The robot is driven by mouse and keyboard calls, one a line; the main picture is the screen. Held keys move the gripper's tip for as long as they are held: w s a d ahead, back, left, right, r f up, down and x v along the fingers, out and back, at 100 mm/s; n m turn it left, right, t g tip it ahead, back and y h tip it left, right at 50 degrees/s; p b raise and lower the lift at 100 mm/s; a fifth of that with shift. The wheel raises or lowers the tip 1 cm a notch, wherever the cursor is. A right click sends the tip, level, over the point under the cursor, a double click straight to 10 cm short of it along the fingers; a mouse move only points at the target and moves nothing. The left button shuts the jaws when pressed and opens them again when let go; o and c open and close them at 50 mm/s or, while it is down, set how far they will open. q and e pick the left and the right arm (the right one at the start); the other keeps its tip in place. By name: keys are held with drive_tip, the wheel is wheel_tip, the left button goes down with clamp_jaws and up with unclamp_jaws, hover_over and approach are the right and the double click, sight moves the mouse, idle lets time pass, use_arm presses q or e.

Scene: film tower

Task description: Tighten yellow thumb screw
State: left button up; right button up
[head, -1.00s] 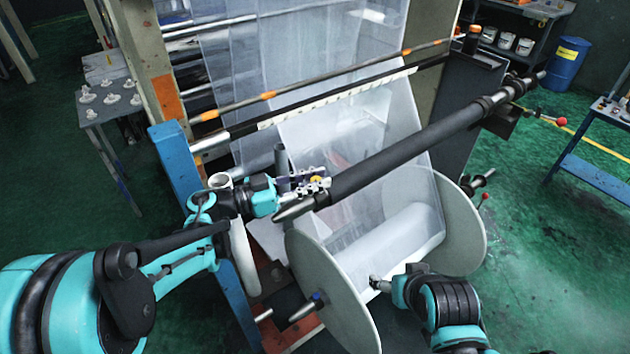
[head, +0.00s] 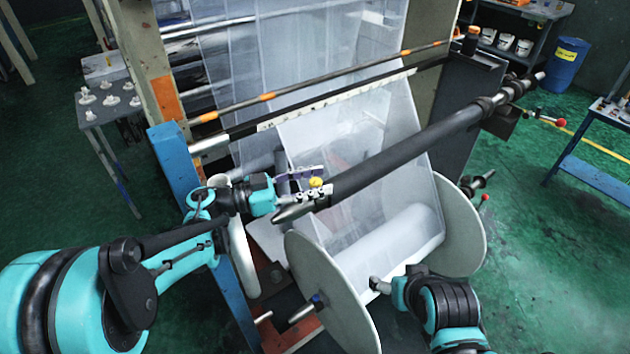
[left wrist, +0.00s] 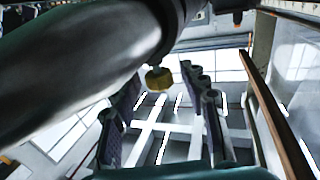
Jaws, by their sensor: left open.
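The yellow thumb screw (head: 316,183) sits on the near end of the dark roller shaft (head: 405,152). In the left wrist view the screw (left wrist: 158,79) hangs under a dark collar on the shaft, between my finger tips and apart from them. My left gripper (head: 318,181) is open, one finger above and one below the screw in the head view. It also shows in the left wrist view (left wrist: 166,86). My right gripper (head: 379,285) is low, near the film roll; its jaws are too small to read.
The film roll (head: 398,237) lies between round grey flanges (head: 330,290) below the shaft. A blue frame post (head: 181,168) stands close to my left forearm. Hanging film (head: 320,70) is behind. A table with white parts (head: 97,115) stands at left.

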use_arm(q)
drive_tip(key=v, duration=1.2)
